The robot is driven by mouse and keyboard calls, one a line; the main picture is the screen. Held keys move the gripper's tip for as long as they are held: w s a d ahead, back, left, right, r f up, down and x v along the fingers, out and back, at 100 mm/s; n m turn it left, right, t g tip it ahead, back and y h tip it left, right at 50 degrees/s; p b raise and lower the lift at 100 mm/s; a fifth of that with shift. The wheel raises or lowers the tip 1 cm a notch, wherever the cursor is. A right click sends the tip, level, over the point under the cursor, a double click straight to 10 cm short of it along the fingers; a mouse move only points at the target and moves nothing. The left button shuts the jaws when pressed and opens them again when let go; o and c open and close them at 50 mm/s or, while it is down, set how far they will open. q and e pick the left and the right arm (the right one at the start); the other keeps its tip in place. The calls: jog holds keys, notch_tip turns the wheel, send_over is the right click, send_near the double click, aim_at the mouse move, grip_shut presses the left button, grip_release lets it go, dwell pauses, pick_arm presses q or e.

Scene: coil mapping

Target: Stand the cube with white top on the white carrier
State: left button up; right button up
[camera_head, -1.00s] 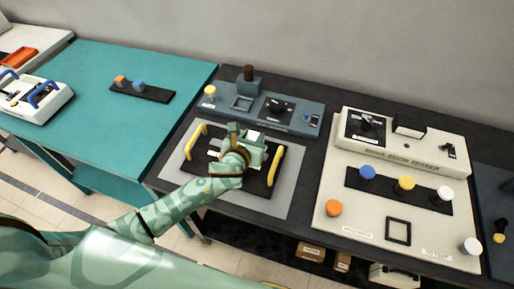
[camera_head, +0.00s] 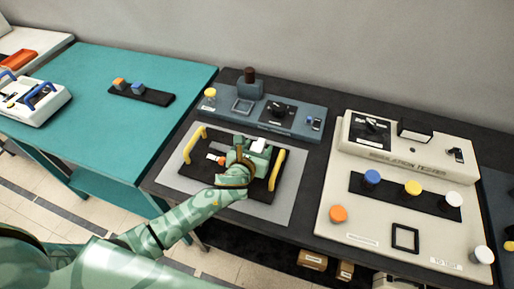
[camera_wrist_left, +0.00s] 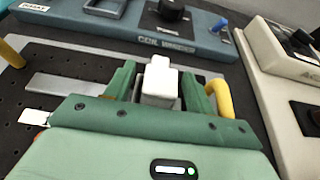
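The cube with white top (camera_head: 258,146) is at the black board with yellow handles (camera_head: 200,172), toward its right side. My left gripper (camera_head: 245,156) is over this board, its fingers on either side of the cube. In the left wrist view the white cube (camera_wrist_left: 160,78) shows between the two green fingers (camera_wrist_left: 158,92). The fingers look open around it, with a narrow dark gap at the left. The cube's lower part is hidden. The white carrier (camera_head: 35,103) with blue handles stands on the teal table at the far left. My right gripper is out of view.

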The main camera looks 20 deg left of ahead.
pick_arm(q)
jog(key=shift+s+r, duration=0.15)
jog(key=p+v, duration=0.3)
jog(key=v, duration=0.8)
jog(key=shift+s+r+p, duration=0.1)
jog(key=shift+s+p, duration=0.2)
jog(key=shift+s, duration=0.05)
